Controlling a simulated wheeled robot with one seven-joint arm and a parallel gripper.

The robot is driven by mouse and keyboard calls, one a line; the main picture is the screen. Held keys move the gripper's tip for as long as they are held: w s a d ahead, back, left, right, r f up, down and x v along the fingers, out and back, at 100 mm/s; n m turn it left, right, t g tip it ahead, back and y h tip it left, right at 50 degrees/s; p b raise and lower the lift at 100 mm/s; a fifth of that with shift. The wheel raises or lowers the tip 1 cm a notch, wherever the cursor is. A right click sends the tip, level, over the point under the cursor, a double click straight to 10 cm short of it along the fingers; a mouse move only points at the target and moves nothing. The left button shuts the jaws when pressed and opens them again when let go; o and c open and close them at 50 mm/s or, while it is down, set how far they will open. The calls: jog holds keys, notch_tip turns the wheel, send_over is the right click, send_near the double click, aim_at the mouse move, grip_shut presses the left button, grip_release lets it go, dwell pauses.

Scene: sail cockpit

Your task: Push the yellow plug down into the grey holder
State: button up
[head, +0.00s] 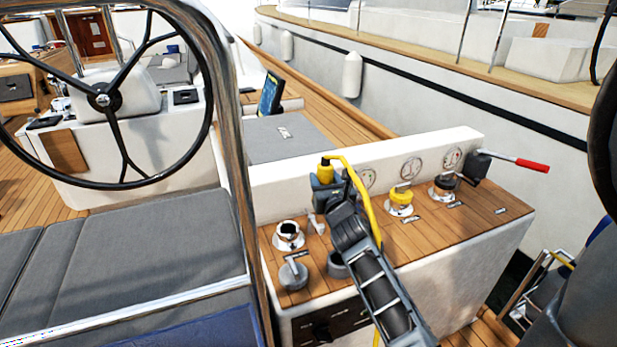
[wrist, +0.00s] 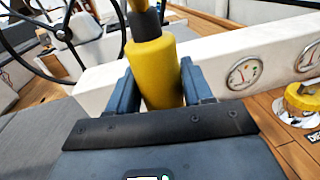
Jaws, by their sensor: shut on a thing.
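The yellow plug (head: 326,168) is held in my gripper (head: 325,190), above the wooden top of the console. In the wrist view the plug (wrist: 155,72) stands between the two blue-grey fingers of my gripper (wrist: 158,88), with a dark collar at its top. A yellow cable (head: 366,200) arches from the plug and runs down along my arm. A grey cup-like fitting (head: 337,264), perhaps the grey holder, sits on the console top at the near side, partly hidden by my arm. The plug is apart from it.
The console top (head: 470,225) also carries a grey capped fitting (head: 293,274), a white-based round fitting (head: 289,235), a yellow-capped fitting (head: 401,200), a black knob (head: 442,187) and a red-handled lever (head: 532,165). A metal rail (head: 243,150) stands upright left of the console.

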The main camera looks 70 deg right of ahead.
aim_at(332, 165)
jog(key=shift+s+d+r+p, duration=0.2)
jog(key=shift+s+r+p, duration=0.35)
jog(key=shift+s+r, duration=0.1)
jog(key=shift+r+p, duration=0.8)
jog(key=shift+p, duration=0.1)
jog(key=shift+r, duration=0.5)
